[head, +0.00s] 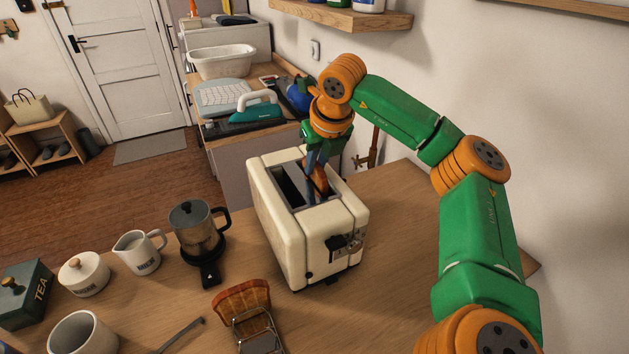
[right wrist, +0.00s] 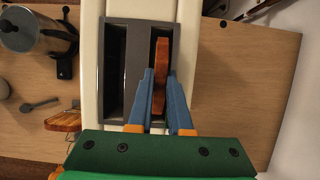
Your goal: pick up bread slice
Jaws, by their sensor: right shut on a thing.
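The cream toaster (head: 300,235) stands on the wooden counter with two slots on top. A brown bread slice (head: 321,180) stands upright in its right slot, partly above the rim. It also shows edge-on in the right wrist view (right wrist: 161,62). My right gripper (head: 316,172) reaches down from above, its blue fingers on either side of the slice and shut on it. The same fingers show in the right wrist view (right wrist: 160,78). The other slot (right wrist: 115,70) looks dark and empty. The lower part of the slice is hidden in the slot. My left gripper is out of view.
A wire rack (head: 256,328) with another bread slice (head: 240,299) stands in front of the toaster. A coffee pot (head: 197,232), milk jug (head: 139,253), lidded pot (head: 84,275) and tea tin (head: 25,293) stand to the left. Counter right of the toaster is clear.

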